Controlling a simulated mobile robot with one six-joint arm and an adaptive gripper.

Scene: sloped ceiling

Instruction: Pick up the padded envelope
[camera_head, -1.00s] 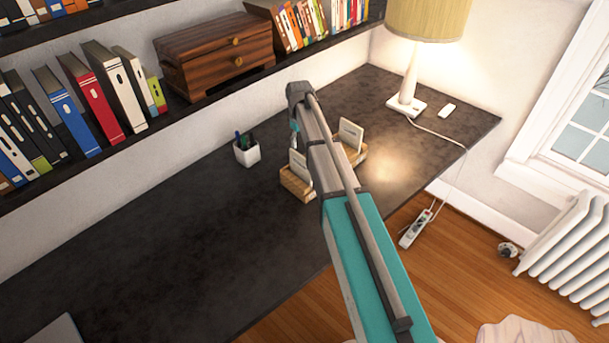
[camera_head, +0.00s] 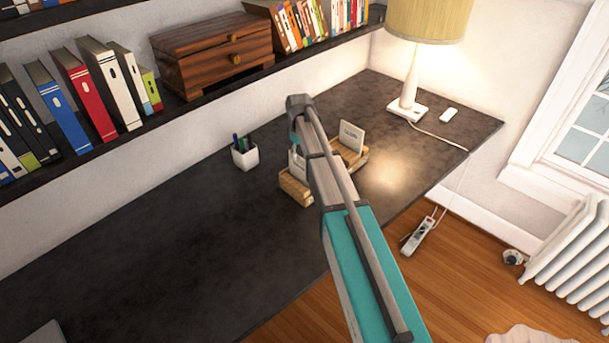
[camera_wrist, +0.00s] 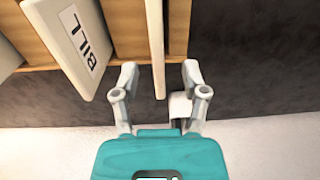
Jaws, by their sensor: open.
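A wooden letter holder (camera_head: 295,191) stands on the dark desk, partly hidden behind my arm. Upright pieces stand in it, including a pale card (camera_head: 351,137) at its right part. In the wrist view, a cream envelope marked BILL (camera_wrist: 78,42) leans in the wooden slots, left of my gripper. A thin cream piece (camera_wrist: 156,40) shows edge-on between my open fingers (camera_wrist: 160,74), with space on both sides. I cannot tell for sure which piece is the padded envelope. In the head view, my arm hides most of the gripper.
A white pen cup (camera_head: 244,153) stands left of the holder, near the wall. A lamp (camera_head: 408,80) with a cord stands at the back right. A shelf with binders (camera_head: 88,95) and a wooden box (camera_head: 212,55) overhangs the desk. The desk's left half (camera_head: 150,240) is mostly clear.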

